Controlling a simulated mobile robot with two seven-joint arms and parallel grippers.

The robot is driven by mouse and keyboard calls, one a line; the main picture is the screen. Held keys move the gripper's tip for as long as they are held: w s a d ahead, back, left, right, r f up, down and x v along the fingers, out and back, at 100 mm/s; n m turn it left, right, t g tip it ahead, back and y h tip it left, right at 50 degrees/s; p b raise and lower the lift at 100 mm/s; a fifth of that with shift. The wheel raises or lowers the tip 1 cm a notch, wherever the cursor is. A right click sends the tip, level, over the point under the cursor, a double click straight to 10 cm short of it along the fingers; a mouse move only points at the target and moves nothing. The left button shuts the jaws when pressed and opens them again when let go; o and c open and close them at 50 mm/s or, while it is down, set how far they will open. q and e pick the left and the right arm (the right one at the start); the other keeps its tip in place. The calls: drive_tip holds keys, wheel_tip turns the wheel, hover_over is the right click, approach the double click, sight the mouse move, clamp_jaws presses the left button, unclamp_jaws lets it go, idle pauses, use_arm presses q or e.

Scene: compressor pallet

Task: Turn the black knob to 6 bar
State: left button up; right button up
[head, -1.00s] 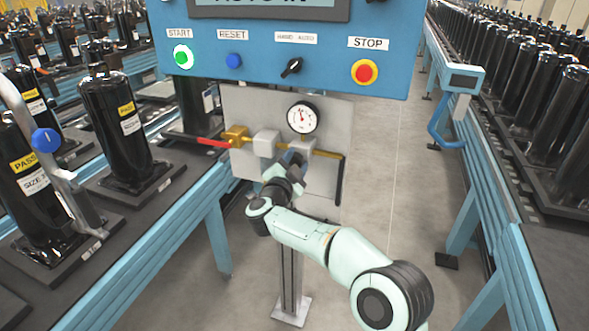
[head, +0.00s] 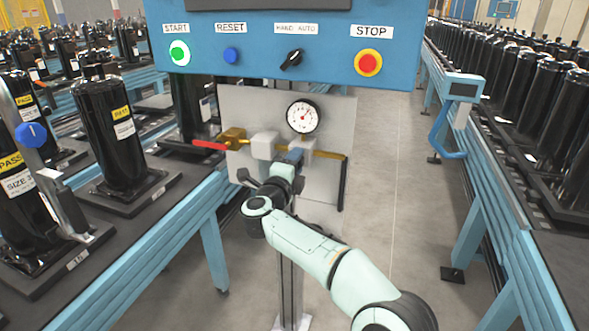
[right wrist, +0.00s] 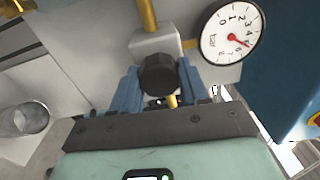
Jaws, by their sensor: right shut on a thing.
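The black knob (right wrist: 157,75) sits on the front of a pale regulator block (right wrist: 160,44) in the right wrist view. The blue fingers of my right gripper (right wrist: 157,88) stand on either side of it and are shut on it. In the head view my right gripper (head: 292,158) is at the regulator, and its fingers and wrist hide the knob. The round white pressure gauge (head: 303,117) is above; it also shows in the right wrist view (right wrist: 225,34), with its red needle near the 5. My left gripper is not in view.
A blue control panel (head: 330,65) with START, RESET, HAND/AUTO and STOP controls overhangs the grey plate (head: 330,185). A red-handled valve (head: 212,145) is left on the brass line. Conveyors with black compressors flank both sides; the floor (head: 390,220) is clear.

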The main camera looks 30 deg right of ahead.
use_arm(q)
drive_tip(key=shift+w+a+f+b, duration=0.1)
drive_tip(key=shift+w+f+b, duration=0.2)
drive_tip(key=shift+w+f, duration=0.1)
use_arm(e)
drive_tip(key=shift+f+m, duration=0.1)
drive_tip(key=shift+m, duration=0.5)
drive_tip(key=o, duration=1)
drive_tip(key=shift+o, duration=0.2)
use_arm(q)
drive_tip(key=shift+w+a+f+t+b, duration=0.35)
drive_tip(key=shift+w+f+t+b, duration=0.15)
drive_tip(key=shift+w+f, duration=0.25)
use_arm(e)
drive_tip(key=v, duration=1.3)
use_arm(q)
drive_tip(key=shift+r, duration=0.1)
use_arm(e)
drive_tip(key=shift+s+a, duration=0.1)
drive_tip(key=shift+a, duration=0.05)
